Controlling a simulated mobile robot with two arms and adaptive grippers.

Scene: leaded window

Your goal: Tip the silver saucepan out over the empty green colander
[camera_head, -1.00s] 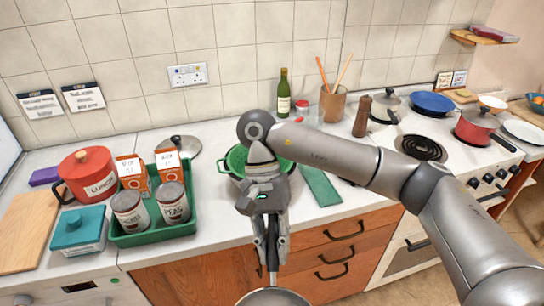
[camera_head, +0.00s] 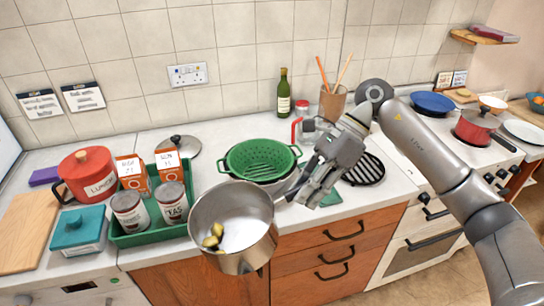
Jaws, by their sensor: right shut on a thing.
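The silver saucepan (camera_head: 250,262) is in front of the counter edge, low and left of the middle. Several yellow pieces (camera_head: 213,236) lie inside it, towards its left side. My right gripper (camera_head: 297,188) is shut on the saucepan's handle, right of the pan; the fingers partly hide the handle. The green colander (camera_head: 262,158) stands on the counter behind the saucepan. Its inside shows and looks empty; the pan's rim comes close in front of it in the picture. My left gripper is not in view.
Left of the saucepan, a green tray (camera_head: 150,238) holds tins and cartons. A red canister (camera_head: 86,170) and a teal box (camera_head: 79,232) stand further left. A green bottle (camera_head: 283,92) and a utensil pot (camera_head: 333,103) stand behind, near the wall.

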